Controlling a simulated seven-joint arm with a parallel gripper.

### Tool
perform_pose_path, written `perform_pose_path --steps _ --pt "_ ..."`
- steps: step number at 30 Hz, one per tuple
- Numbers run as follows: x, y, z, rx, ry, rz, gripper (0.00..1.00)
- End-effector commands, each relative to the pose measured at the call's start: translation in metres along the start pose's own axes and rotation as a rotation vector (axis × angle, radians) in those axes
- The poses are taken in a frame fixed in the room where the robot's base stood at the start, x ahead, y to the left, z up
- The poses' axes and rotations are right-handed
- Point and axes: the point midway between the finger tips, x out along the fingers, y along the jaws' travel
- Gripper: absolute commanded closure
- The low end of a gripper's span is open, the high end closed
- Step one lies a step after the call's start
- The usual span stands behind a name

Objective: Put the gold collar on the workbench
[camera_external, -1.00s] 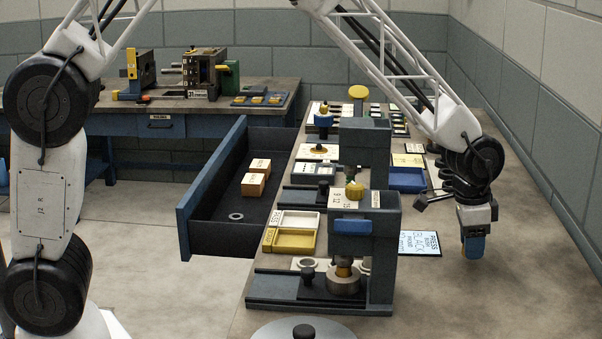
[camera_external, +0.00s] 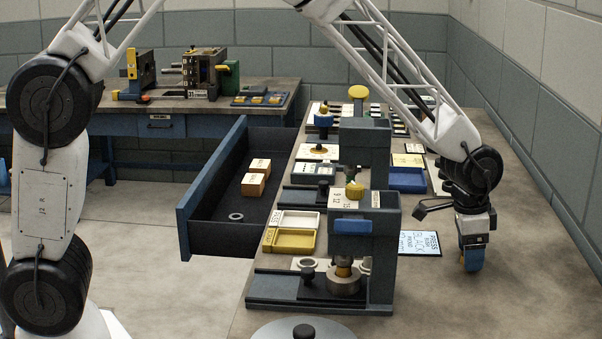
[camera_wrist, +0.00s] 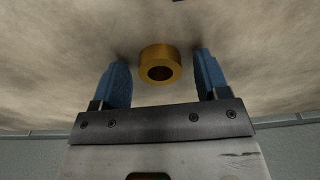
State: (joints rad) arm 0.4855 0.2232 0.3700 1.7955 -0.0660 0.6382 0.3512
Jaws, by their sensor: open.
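The gold collar (camera_wrist: 160,65) is a short, thick ring with a dark bore. In the wrist view it lies on the workbench (camera_wrist: 60,60), in the gap between my gripper's blue fingers, with space on both sides. My gripper (camera_wrist: 162,82) is open, its fingers touching neither side of the collar. In the external view my gripper (camera_external: 473,261) points down, low over the right part of the workbench (camera_external: 440,305). The collar is hidden in that view by the fingers.
A press (camera_external: 366,250) stands left of my gripper, with a labelled card (camera_external: 419,243) between them. A blue tray (camera_external: 407,180) lies farther back. An open drawer (camera_external: 216,180) holds small boxes. The bench's front right is clear.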

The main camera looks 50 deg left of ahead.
Motion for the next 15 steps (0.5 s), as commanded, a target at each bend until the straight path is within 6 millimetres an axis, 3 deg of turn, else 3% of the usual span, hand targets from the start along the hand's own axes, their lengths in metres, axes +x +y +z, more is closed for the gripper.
perform_pose_path --steps 8,15 --pt "-0.006 0.0 -0.001 0.0 0.001 0.0 0.32" --pt "-0.031 0.0 -0.001 0.0 0.003 -0.001 0.32"
